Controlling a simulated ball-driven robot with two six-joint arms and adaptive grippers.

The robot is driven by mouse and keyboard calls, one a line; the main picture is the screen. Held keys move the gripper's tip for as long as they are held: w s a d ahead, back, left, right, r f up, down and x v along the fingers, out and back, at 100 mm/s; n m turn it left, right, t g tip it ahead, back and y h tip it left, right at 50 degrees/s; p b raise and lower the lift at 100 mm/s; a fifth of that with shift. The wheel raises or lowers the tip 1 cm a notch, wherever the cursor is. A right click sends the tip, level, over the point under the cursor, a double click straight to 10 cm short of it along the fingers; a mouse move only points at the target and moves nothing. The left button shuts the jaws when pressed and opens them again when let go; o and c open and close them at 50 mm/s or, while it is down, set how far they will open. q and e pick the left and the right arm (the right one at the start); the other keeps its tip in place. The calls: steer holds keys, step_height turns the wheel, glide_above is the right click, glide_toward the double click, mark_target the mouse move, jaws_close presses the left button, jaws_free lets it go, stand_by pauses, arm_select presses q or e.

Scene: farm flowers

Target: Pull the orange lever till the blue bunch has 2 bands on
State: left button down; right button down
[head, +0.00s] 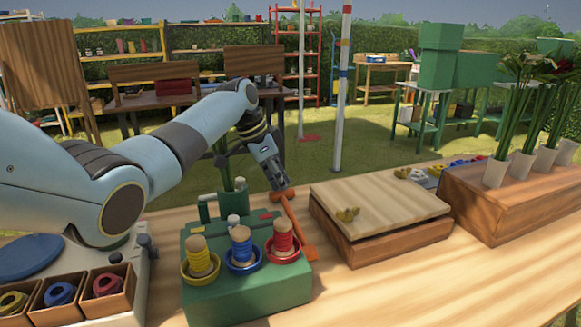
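A green banding machine (245,298) stands on the wooden table, with yellow, blue and red ringed posts on its front. The orange lever (296,228) slants along its right side, with a crossbar at its upper end. My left gripper (276,182) points down at the lever's upper end, touching or very close to it. I cannot tell whether its fingers are closed on it. Green stems (224,172) stand upright behind the machine, partly hidden by my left arm. I see no blue flowers or bands on them. My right gripper is not in view.
A wooden box with a pale lid (380,200) sits right of the lever. Farther right, a wooden stand (505,205) holds several white cups with stems and flowers. Small wooden bins (62,295) with coloured rings are at front left. The front right table is clear.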

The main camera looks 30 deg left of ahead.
mark_target(279, 192)
arm_select(q)
steer(key=shift+f, duration=0.25)
steer(key=shift+s+f+b, duration=0.1)
steer(key=shift+f+b, duration=0.65)
steer(key=shift+f, duration=0.65)
step_height(279, 192, up, 16)
steer(key=w+a+p, duration=0.1)
steer(key=p, duration=1.1)
steer(key=shift+w+a+f+p, duration=0.2)
steer(key=shift+w+a+p, duration=0.1)
steer(key=shift+w+a, duration=0.1)
steer(key=shift+f, duration=0.1)
